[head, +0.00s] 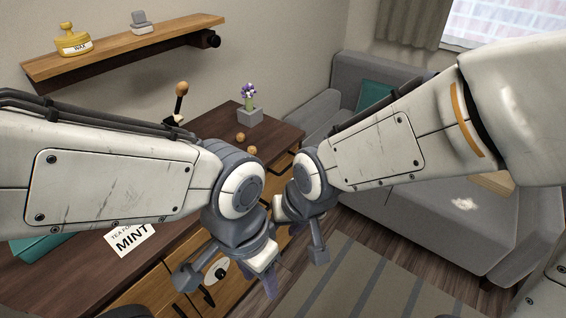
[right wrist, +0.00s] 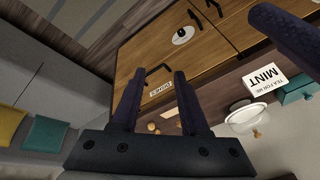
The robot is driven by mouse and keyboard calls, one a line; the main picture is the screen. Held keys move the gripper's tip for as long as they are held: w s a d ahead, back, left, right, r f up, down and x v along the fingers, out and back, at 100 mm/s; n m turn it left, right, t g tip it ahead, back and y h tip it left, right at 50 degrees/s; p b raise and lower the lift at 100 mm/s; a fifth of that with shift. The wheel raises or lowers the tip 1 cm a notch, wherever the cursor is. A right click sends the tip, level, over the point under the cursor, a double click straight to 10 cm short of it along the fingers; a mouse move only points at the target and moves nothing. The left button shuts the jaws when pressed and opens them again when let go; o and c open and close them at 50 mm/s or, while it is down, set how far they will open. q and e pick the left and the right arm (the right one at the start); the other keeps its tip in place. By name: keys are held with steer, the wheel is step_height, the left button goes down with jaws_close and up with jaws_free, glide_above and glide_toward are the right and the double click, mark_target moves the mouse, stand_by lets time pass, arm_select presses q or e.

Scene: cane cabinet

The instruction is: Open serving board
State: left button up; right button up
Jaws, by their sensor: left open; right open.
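The serving board is a low wooden cabinet with a dark top (head: 60,278) and lighter wood fronts. In the right wrist view its front (right wrist: 135,50) shows panels with black bar handles, and they look flush and closed. One black handle (right wrist: 158,68) appears between the tips of my open right gripper (right wrist: 156,76); whether they touch it I cannot tell. My left gripper (head: 225,278) is open, lower, in front of a panel with a white oval mark (head: 216,270).
On the top are a MINT card (head: 130,238), a teal box (head: 40,243), two small round balls (head: 240,137) and a flower vase (head: 249,112). A wall shelf (head: 125,50) hangs above. A grey sofa (head: 430,225) stands right; a striped rug (head: 365,285) covers the floor.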

steer(key=w+a+f+m+t+y+b, duration=0.1)
steer(key=w+a+f+m+t+b, duration=0.15)
steer(key=w+f+m, duration=0.4)
steer(key=w+a+f+m+t+b, duration=0.1)
steer(key=w+f+t, duration=0.2)
steer(key=w, duration=0.7)
steer(key=m+t+h+b, duration=0.1)
steer(key=m+t+b, duration=0.2)
steer(key=m+t, duration=0.6)
glide_toward(290, 167)
steer(key=g, duration=0.1)
steer(key=shift+m, duration=0.35)
steer(key=x, duration=1)
steer(key=shift+w+a+r, duration=0.15)
steer(key=shift+r, duration=0.15)
steer(key=shift+c, duration=0.3)
jaws_close()
steer(key=shift+f, duration=0.1)
